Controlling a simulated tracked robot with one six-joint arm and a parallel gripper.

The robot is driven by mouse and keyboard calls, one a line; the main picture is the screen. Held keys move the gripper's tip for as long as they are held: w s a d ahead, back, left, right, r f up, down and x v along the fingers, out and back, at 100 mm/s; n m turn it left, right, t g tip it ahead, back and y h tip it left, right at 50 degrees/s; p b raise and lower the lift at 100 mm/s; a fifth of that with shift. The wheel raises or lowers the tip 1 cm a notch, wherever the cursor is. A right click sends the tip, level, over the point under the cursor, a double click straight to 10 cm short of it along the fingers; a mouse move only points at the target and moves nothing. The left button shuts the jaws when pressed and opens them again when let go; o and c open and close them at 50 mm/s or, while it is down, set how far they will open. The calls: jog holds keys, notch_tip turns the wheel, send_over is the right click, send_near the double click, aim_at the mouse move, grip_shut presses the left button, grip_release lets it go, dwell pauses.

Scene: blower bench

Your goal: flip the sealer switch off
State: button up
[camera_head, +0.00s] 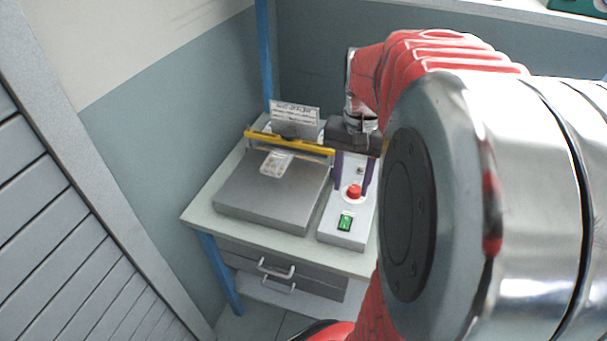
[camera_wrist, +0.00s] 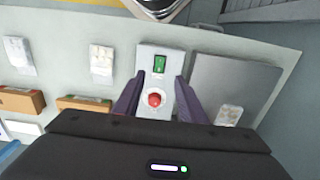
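The sealer's light grey control box (camera_head: 342,236) stands on the bench, right of the dark grey sealer plate (camera_head: 268,193). A green rocker switch (camera_head: 345,222) sits at its front end, and it also shows in the wrist view (camera_wrist: 160,64). A round red button (camera_head: 354,191) sits behind the switch, also seen in the wrist view (camera_wrist: 154,99). My gripper (camera_head: 354,182) is above the box with its two purple fingers apart. In the wrist view the open, empty fingers (camera_wrist: 157,84) appear on either side of the red button. Whether they touch the box is unclear.
A yellow bar (camera_head: 288,142) spans the back of the plate, with a clear packet (camera_head: 275,162) below it. A printed sign (camera_head: 295,116) stands behind. Brown boxes (camera_wrist: 84,104) and white packets (camera_wrist: 102,60) lie left in the wrist view. A blue post (camera_head: 265,60) rises behind the bench.

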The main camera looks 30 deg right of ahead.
aim_at(345, 227)
notch_tip(345, 227, down, 14)
jog(key=shift+r, duration=0.1)
dwell(0.7)
jog(key=shift+c, duration=0.7)
grip_shut()
